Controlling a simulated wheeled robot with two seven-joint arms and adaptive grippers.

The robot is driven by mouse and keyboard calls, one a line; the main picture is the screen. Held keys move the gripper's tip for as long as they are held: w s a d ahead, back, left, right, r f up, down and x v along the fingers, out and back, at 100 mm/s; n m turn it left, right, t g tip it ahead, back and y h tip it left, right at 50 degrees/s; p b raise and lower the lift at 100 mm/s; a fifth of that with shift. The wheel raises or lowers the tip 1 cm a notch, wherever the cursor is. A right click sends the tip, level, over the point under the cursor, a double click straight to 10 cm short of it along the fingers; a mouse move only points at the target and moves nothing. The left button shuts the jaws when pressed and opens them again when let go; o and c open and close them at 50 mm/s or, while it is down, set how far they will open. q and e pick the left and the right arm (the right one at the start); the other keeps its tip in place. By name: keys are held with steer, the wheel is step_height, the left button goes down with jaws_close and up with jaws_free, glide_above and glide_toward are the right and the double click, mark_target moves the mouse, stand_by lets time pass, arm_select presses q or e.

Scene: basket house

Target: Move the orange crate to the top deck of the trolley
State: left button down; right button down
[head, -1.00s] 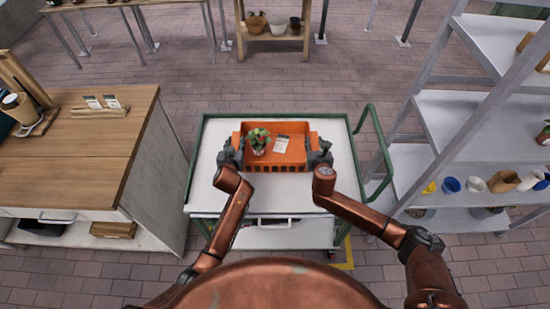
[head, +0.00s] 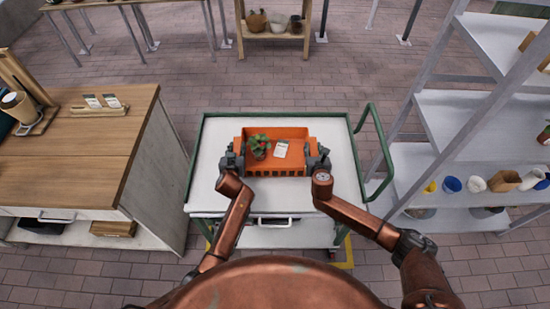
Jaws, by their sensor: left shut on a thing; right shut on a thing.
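The orange crate (head: 288,163) is over the white top deck of the trolley (head: 335,195), near its middle. I cannot tell from this view whether its base touches the deck. A small potted plant (head: 260,146) and a white card (head: 281,149) are in the crate. My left gripper (head: 234,160) is shut on the crate's left end. My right gripper (head: 318,161) is shut on its right end. The fingertips are partly hidden against the crate.
The trolley has a green frame and a push handle (head: 377,150) on its right. A wooden counter (head: 70,150) stands at the left. A grey shelf rack (head: 460,160) with pots and cups stands at the right. The deck around the crate is clear.

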arm_select(q)
steer(key=c, duration=1.8)
jaws_free()
steer(key=shift+a, duration=0.2)
arm_select(e)
steer(key=c, duration=1.8)
jaws_free()
steer(key=shift+d, duration=0.25)
arm_select(q)
steer(key=o, duration=0.3)
arm_select(e)
steer(key=o, duration=0.3)
steer(key=shift+a, duration=0.1)
arm_select(q)
steer(key=shift+o, duration=0.2)
steer(key=shift+d, duration=0.15)
arm_select(e)
steer(key=shift+o, duration=0.2)
steer(key=shift+a, duration=0.1)
arm_select(q)
steer(key=shift+s, duration=0.1)
arm_select(e)
steer(key=shift+s+r, duration=0.1)
steer(key=shift+s, duration=0.05)
arm_select(q)
steer(key=v, duration=1.2)
arm_select(e)
steer(key=v, duration=1.1)
steer(key=shift+s+r, duration=0.15)
steer(key=shift+s, duration=0.25)
